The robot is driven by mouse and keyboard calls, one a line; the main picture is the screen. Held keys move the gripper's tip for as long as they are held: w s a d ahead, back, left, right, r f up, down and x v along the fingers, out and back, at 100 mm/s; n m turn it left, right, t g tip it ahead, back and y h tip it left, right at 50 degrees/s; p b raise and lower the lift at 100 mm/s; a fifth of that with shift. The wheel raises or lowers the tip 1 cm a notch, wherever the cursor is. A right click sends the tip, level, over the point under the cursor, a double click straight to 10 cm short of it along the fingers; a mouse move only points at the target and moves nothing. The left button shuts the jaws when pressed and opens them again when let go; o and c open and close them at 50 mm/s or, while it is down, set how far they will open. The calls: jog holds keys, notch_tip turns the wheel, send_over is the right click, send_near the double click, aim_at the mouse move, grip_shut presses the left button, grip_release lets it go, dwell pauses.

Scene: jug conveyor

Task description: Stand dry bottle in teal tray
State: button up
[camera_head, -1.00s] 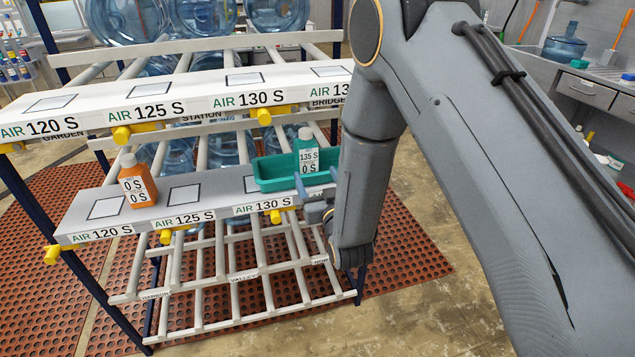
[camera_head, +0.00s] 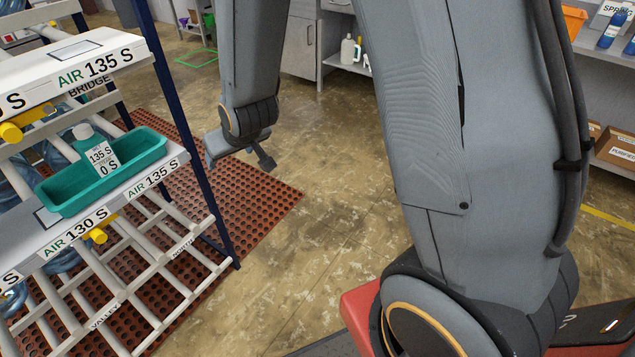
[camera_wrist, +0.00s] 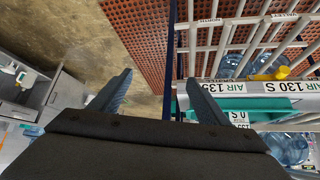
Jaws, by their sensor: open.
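The tray lies on the lower grey shelf, near the "AIR 135 S" tag. My gripper (camera_head: 240,150) is to the right of the rack, over open floor and clear of the tray and bottle. In the wrist view my gripper (camera_wrist: 158,95) has its two fingers spread with nothing between them. There, the teal tray (camera_wrist: 262,106) and the bottle's label (camera_wrist: 238,118) show at the right, partly hidden behind a finger.
A dark blue rack post (camera_head: 180,105) stands between the tray and my gripper. A perforated red mat (camera_head: 255,200) lies under the rack. Concrete floor (camera_head: 310,200) is free to the right. Shelving with boxes stands at far right.

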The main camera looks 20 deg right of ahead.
jog(key=s+d+r+m+g+h, duration=0.1)
jog(key=s+d+r+g, duration=0.1)
jog(key=s+d, duration=0.4)
jog(key=s+d+r+m+g, duration=0.1)
jog(key=s+d+g, duration=0.4)
jog(key=s, duration=1)
jog(key=shift+d+r+m+h, duration=0.3)
jog(key=shift+d+r+h, duration=0.15)
jog(key=shift+d, duration=0.75)
jog(key=shift+s, duration=0.1)
